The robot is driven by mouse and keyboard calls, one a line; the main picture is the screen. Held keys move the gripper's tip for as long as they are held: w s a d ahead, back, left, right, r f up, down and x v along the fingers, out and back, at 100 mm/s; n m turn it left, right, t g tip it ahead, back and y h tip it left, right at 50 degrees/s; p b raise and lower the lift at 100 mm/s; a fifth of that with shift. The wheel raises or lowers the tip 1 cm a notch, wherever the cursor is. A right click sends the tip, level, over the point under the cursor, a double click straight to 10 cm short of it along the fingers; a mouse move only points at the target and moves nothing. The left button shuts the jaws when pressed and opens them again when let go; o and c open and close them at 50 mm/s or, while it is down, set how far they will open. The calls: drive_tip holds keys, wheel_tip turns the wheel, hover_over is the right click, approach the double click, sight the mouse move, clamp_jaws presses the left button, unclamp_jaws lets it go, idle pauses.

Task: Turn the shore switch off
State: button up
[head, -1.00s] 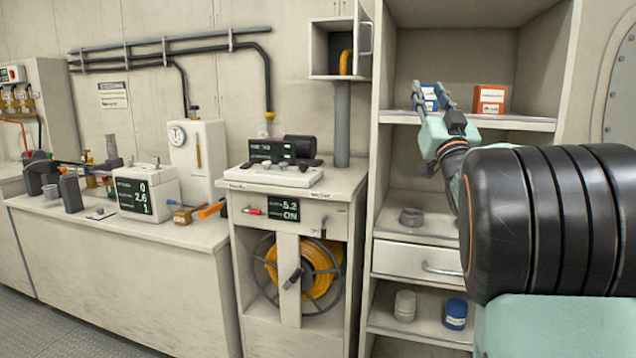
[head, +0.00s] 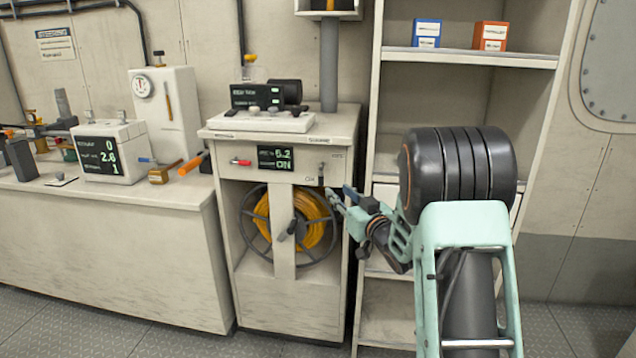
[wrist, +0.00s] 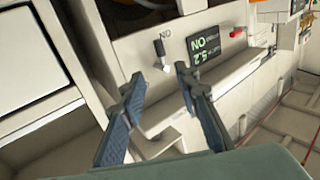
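The shore switch (head: 321,172) is a small dark lever on the front panel of the reel cabinet. Beside it a black display (head: 275,158) reads 5.2 and ON. In the wrist view the lever (wrist: 161,52) shows beside an upside-down ON label, with the display (wrist: 204,47) to its right. My gripper (head: 340,197) is just below and right of the switch in the head view. In the wrist view my gripper (wrist: 157,78) is open, its two blue-grey fingers apart with nothing between them. The lever lies beyond the fingertips; I see no contact.
A red-handled control (head: 241,162) sits left of the display. An orange hose reel (head: 312,222) is below the panel. The shelf unit (head: 470,57) stands to the right, with a blue box (head: 427,33) and an orange box (head: 490,36). Open floor lies in front of the cabinets.

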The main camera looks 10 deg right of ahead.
sight(322, 179)
drive_tip(key=x, duration=0.3)
drive_tip(key=b+x, duration=0.1)
drive_tip(key=x, duration=0.3)
drive_tip(key=b+x, duration=0.1)
drive_tip(key=x, duration=0.2)
drive_tip(key=shift+w+a+f, duration=0.2)
drive_tip(key=shift+w+f, duration=0.1)
drive_tip(key=shift+w, duration=0.05)
drive_tip(key=shift+c, duration=0.6)
clamp_jaws()
